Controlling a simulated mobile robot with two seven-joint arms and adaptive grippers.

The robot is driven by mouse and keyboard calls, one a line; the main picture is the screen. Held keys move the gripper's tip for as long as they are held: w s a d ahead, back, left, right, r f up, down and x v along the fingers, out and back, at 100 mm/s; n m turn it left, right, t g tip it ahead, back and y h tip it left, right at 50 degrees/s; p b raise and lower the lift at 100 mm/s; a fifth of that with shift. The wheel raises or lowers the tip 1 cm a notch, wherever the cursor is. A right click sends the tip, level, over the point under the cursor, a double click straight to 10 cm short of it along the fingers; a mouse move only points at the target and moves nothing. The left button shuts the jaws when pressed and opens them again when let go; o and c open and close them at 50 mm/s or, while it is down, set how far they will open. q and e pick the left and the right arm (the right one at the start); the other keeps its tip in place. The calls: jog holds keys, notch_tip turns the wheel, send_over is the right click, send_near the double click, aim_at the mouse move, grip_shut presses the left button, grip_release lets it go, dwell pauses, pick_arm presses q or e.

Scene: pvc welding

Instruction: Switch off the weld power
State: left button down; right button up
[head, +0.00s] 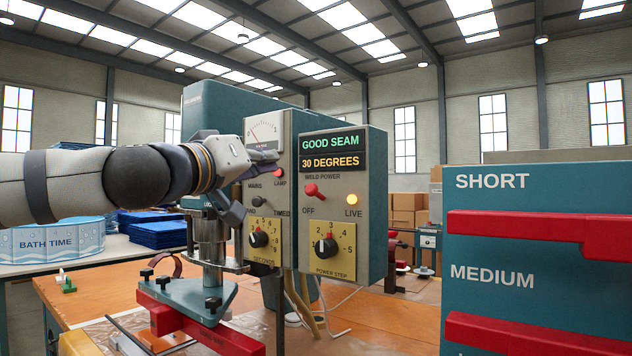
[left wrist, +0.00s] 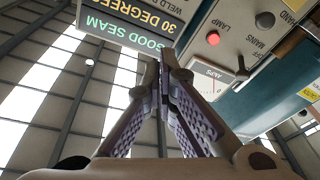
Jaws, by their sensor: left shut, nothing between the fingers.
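The weld power switch (head: 314,190) is a red lever on the grey front of the teal welding machine (head: 376,240), between the WELD POWER and OFF labels. A yellow LIVE lamp (head: 352,198) glows to its right. The display (head: 331,151) above reads GOOD SEAM and 30 DEGREES; it also shows upside down in the left wrist view (left wrist: 130,28). My left gripper (head: 276,160) is shut and empty, in front of the panel below the meter, up and left of the switch and apart from it. In the left wrist view its closed fingertips (left wrist: 161,72) point toward the panel.
A clamp (head: 188,296) stands on the orange bench below. A teal rack (head: 510,247) with red bars is at right.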

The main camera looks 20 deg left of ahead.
pick_arm(q)
jog(key=r, duration=0.2)
send_over(316, 194)
jog(key=s+a, duration=0.2)
jog(key=a, duration=0.2)
jog(key=f, duration=0.1)
jog(key=f+b, duration=0.1)
jog(key=d+f, duration=0.1)
jog(key=shift+w+f, duration=0.15)
jog(key=shift+w, duration=0.1)
jog(key=shift+s+d+f+b, duration=0.2)
jog(key=shift+s+d+b, duration=0.1)
jog(key=shift+s+b, duration=0.15)
pick_arm(e)
jog(key=s+f, duration=0.2)
jog(key=shift+s+f+g, duration=0.1)
jog(key=shift+s+g, duration=0.2)
jog(key=shift+s, duration=0.1)
pick_arm(q)
jog(key=shift+w+f, duration=0.1)
